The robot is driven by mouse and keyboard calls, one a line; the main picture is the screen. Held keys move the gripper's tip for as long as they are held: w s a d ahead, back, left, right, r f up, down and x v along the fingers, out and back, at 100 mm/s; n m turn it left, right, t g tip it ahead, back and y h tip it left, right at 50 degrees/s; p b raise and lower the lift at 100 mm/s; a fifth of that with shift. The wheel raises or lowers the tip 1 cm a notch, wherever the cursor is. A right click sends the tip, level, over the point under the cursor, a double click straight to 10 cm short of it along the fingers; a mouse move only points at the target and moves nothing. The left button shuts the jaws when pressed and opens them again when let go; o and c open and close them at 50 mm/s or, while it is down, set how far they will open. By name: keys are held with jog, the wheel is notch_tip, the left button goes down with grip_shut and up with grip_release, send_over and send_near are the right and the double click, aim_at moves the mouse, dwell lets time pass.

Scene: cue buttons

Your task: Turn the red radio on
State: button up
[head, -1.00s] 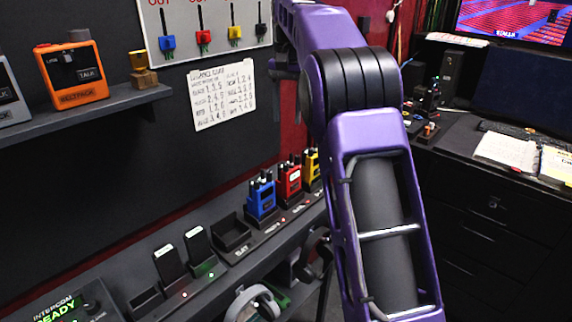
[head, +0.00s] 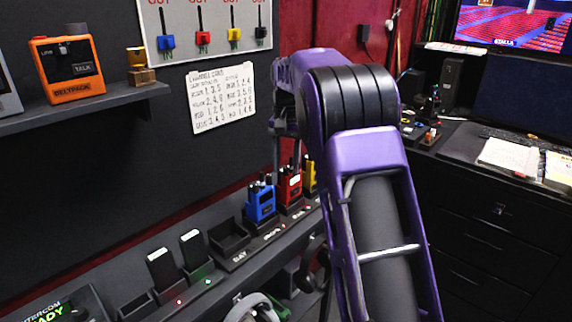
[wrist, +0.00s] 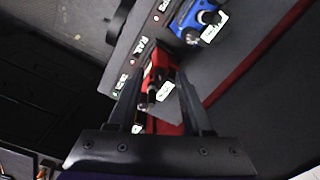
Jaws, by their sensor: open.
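The red radio (head: 289,187) stands upright in a dock on the left-hand ledge, between a blue radio (head: 260,204) and a yellow radio (head: 309,176). My gripper (wrist: 160,80) is open in the wrist view. The red radio (wrist: 161,72) shows between its two dark fingers, with a knob and a small pale label on its top. I cannot tell whether the fingers touch it. In the head view my purple arm hides most of the gripper, which hangs above the radios. The blue radio also shows in the wrist view (wrist: 197,22).
An empty dock (head: 229,238) and two dark handsets (head: 162,268) share the ledge. An orange beltpack (head: 68,70) sits on the upper shelf. A paper chart (head: 222,98) hangs on the wall. A black desk (head: 480,200) stands at the right.

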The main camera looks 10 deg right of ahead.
jog(key=shift+c, duration=0.3)
grip_shut()
jog(key=shift+r, duration=0.1)
jog(key=m+p, duration=0.1)
jog(key=p, duration=0.1)
jog(key=shift+r+m+p, duration=0.25)
jog(key=shift+m+p, duration=0.1)
jog(key=shift+m, duration=0.05)
jog(key=shift+f+m+p, duration=0.1)
jog(key=shift+m+p, duration=0.65)
jog(key=shift+m, duration=0.15)
jog(key=shift+f+m, duration=0.2)
jog(key=shift+m, duration=0.3)
jog(key=shift+o, duration=0.3)
grip_release()
